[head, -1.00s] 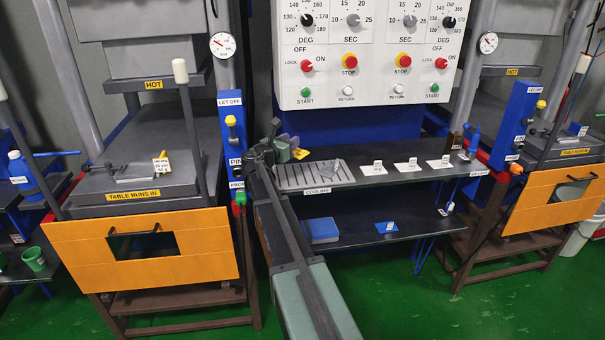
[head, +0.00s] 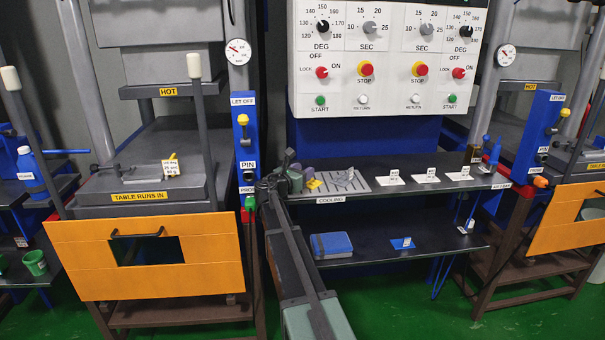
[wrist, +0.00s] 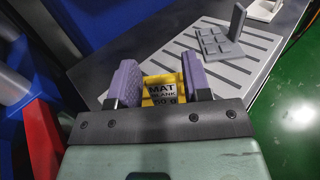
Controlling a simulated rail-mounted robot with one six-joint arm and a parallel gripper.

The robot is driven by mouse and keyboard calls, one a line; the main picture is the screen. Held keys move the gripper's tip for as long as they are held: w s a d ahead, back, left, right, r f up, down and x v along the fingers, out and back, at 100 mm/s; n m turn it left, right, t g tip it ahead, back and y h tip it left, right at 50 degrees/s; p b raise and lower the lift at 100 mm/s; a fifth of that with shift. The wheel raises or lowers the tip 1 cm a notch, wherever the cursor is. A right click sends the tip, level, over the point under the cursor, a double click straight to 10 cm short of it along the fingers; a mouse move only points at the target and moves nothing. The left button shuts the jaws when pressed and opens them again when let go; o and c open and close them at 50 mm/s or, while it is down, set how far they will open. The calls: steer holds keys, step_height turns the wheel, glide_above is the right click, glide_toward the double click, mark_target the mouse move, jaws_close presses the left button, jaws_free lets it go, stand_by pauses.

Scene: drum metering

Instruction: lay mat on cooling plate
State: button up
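My gripper (wrist: 157,90) has two purple-padded fingers shut on a yellow piece (wrist: 166,88) labelled "MAT BLANK 50 g". In the head view, the yellow piece (head: 314,184) shows at the fingertips, by the left end of the cooling plate. I cannot tell whether it touches the plate. The cooling plate (head: 335,187) is a grey slotted slab on the upper shelf, and it fills the upper middle of the wrist view (wrist: 200,92). A grey mat with raised squares and an upright tab (wrist: 216,46) lies on it. My gripper hides the plate's left end in the head view.
Several white cards with tags (head: 425,179) lie right of the plate. A blue box (head: 331,245) and a blue pad (head: 403,243) are on the lower shelf. The left press table (head: 130,188) holds a tagged piece (head: 170,167). A blue post (head: 244,145) stands left of my gripper.

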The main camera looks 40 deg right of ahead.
steer(key=shift+o, duration=0.8)
steer(key=shift+r, duration=0.1)
steer(key=shift+a+r, duration=0.1)
steer(key=shift+a, duration=0.1)
steer(key=v, duration=1.1)
steer(key=shift+a, duration=0.35)
steer(key=shift+s+d, duration=0.1)
steer(key=shift+s, duration=0.1)
